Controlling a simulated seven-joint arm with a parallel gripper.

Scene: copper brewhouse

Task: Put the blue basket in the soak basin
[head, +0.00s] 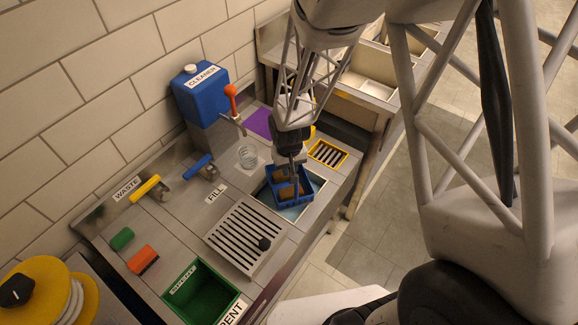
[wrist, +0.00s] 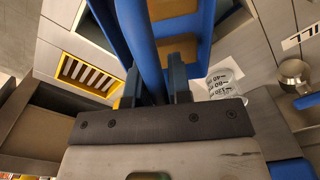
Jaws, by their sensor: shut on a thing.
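The blue basket (head: 284,193) is over the soak basin (head: 319,184), a sunken basin with pale blue in it. I cannot tell whether the basket is touching the basin floor or hanging above it. Brown pieces lie in the basket. My gripper (head: 292,160) is above the basket, pointing down, shut on its upright blue handle. In the wrist view my gripper (wrist: 155,82) has its dark fingers on both sides of the blue handle. Blue basket walls (wrist: 205,28) and brown contents show beyond it.
A glass beaker (head: 247,156), purple mat (head: 259,123) and yellow-framed grate (head: 327,153) stand around the basin. A slotted drain board (head: 245,238) with a dark knob is in front. Blue-handled (head: 199,166) and yellow-handled (head: 146,188) taps are left. A green basin (head: 194,291) is nearer.

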